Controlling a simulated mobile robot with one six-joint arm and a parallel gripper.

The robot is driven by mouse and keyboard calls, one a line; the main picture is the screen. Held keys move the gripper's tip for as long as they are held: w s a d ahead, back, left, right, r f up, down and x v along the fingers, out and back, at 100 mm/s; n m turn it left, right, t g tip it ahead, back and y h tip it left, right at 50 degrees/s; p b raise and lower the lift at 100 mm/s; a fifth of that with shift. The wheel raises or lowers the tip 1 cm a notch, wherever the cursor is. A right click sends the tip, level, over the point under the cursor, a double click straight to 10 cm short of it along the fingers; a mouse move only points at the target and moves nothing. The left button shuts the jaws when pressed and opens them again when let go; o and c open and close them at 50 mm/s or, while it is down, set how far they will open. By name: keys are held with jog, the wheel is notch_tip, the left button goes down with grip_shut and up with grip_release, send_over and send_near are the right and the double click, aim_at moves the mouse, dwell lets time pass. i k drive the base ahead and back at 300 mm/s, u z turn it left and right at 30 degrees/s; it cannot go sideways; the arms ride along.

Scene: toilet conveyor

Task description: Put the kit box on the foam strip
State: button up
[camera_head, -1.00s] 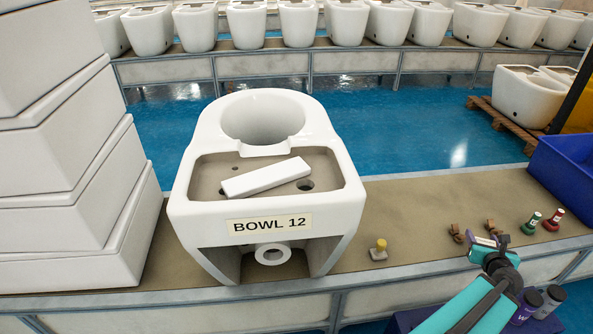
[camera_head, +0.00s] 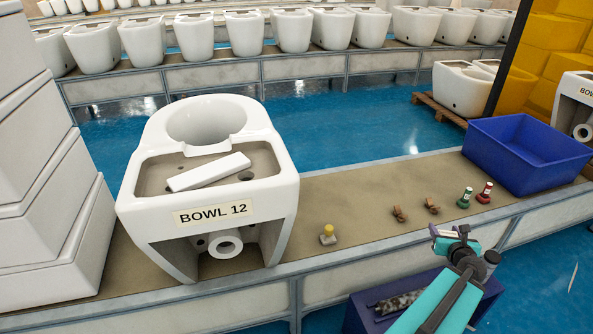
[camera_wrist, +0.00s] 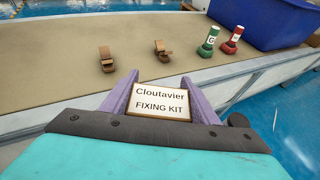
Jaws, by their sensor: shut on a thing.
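The kit box (camera_wrist: 159,103) is a small white box labelled "Cloutavier FIXING KIT". In the wrist view it sits between the purple fingers of my gripper (camera_wrist: 160,80), which is shut on it. In the head view my gripper (camera_head: 446,235) is at the lower right, in front of the conveyor's near edge; the box is too small to make out there. The foam strip (camera_head: 208,171) looks like a white bar lying at a slant in the recessed top of the white toilet bowl marked "BOWL 12" (camera_head: 208,205). My gripper is well to the right of it.
On the conveyor (camera_head: 360,190) stand a yellow-topped piece (camera_head: 327,235), two brown clips (camera_head: 399,214), a green bottle (camera_head: 464,198) and a red bottle (camera_head: 485,193). A blue bin (camera_head: 528,155) is at the right. White stacked blocks (camera_head: 50,230) rise at the left.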

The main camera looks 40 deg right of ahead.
aim_at(210, 169)
jog(key=k, duration=1.8)
jog(key=u, duration=4.1)
jog(key=i, duration=0.1)
jog(key=z, duration=3.05)
jog(key=i, duration=1)
jog(key=u, duration=0.05)
